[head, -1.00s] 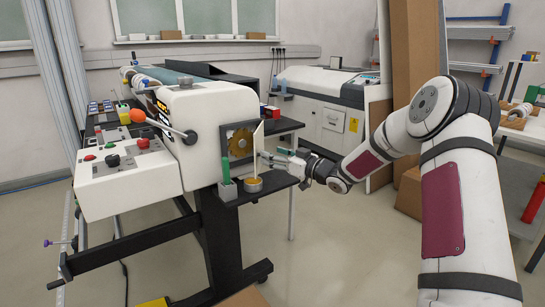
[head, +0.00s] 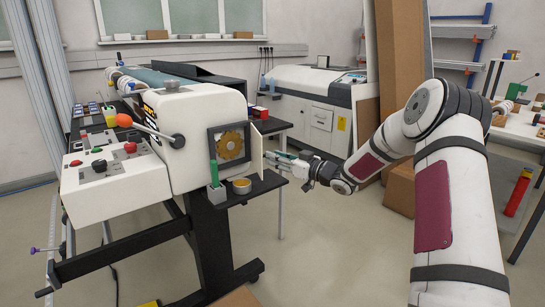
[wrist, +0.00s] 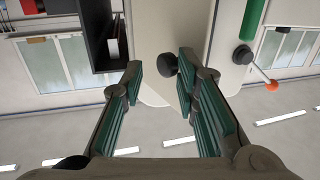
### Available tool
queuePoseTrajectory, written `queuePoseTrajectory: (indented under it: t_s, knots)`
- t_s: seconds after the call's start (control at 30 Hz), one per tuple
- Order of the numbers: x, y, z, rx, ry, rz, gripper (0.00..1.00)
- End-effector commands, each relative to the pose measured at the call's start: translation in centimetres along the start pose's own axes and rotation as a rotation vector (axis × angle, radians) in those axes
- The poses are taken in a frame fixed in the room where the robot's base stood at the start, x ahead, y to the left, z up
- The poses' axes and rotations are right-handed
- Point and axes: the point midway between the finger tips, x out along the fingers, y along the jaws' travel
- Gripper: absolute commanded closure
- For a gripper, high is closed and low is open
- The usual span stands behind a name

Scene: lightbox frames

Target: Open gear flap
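The white gear flap (head: 256,152) stands swung out at the right edge of a dark square opening on the machine's end face. A brass gear (head: 231,145) shows inside the opening. My gripper (head: 270,157) is at the flap's right side, close to it. In the wrist view my gripper (wrist: 160,72) has its green-padded fingers apart. A pale panel with a black knob (wrist: 167,64) shows beyond and between the fingertips. The knob is near the right fingertip; I cannot tell whether they touch.
A small dark shelf (head: 262,187) below the opening holds a grey cup with a green-handled tool (head: 215,185) and a round tin (head: 242,186). A lever with an orange knob (head: 124,120) sticks out from the machine (head: 200,115). Open floor lies right of the shelf.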

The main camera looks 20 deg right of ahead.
Motion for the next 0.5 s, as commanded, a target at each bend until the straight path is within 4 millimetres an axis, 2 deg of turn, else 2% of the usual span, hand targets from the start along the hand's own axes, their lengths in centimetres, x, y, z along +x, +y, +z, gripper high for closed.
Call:
queuePoseTrajectory:
  t_s: [0.5]
  knots:
    - [-2.8, 1.7, 0.0, 0.001, 0.000, -0.002, 0.72]
